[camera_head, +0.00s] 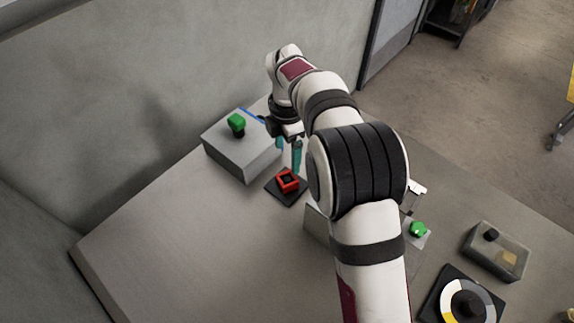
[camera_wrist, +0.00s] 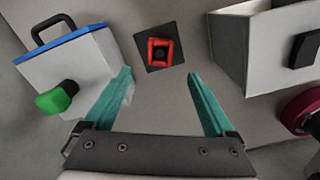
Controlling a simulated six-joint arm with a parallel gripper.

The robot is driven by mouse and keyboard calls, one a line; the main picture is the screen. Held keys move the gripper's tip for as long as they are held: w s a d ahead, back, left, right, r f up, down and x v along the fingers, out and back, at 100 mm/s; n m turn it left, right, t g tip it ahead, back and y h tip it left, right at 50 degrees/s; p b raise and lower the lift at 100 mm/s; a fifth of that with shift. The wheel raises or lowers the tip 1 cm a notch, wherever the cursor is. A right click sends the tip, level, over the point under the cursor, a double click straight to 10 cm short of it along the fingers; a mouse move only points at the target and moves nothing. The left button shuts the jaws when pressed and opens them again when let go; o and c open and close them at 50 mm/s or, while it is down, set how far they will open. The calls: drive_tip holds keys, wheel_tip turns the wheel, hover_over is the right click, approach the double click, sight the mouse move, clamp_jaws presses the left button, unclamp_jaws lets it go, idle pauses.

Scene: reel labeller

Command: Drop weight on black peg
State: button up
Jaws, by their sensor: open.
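A red square ring (camera_head: 287,181), which looks like the weight, sits on a small black square plate (camera_head: 272,187). It also shows in the wrist view (camera_wrist: 151,52) ahead of the fingers, with a dark centre that looks like the black peg (camera_wrist: 161,54). The ring appears to be around the peg and low on the plate. My gripper (camera_head: 289,151) is open and above the plate. In the wrist view its teal fingers (camera_wrist: 160,78) are spread wide with nothing between them.
A grey box (camera_head: 240,160) with a green knob (camera_head: 236,121) and blue edge stands close left of my gripper. Right of my arm are another green knob (camera_head: 418,229), a grey box with a black knob (camera_head: 497,252) and a round dial (camera_head: 440,304). The front left table is clear.

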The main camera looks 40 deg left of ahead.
drive_tip(key=d+r+m, duration=0.2)
drive_tip(key=d, duration=0.2)
drive_tip(key=w+d+r+m, duration=0.1)
drive_tip(key=d+r+m, duration=0.2)
drive_tip(key=w+d+r+m, duration=0.1)
drive_tip(key=d+r+m, duration=0.1)
drive_tip(key=d+m, duration=0.1)
drive_tip(key=shift+d+r, duration=0.35)
drive_tip(key=shift+d, duration=0.5)
drive_tip(key=s+d+r+m+y, duration=0.1)
drive_tip(key=s+d+r+m, duration=0.1)
drive_tip(key=s+d+m, duration=0.4)
drive_tip(key=s+d+r+m, duration=0.1)
drive_tip(key=d+r+m, duration=0.2)
drive_tip(key=d+m, duration=0.65)
drive_tip(key=s+d+f+m, duration=0.3)
drive_tip(key=s+d+m, duration=0.6)
drive_tip(key=s+m, duration=0.4)
drive_tip(key=shift+d+f+y, duration=0.2)
drive_tip(key=shift+f+y, duration=0.15)
drive_tip(key=shift+y, duration=0.05)
drive_tip(key=shift+s+m, duration=0.1)
drive_tip(key=shift+m, duration=0.15)
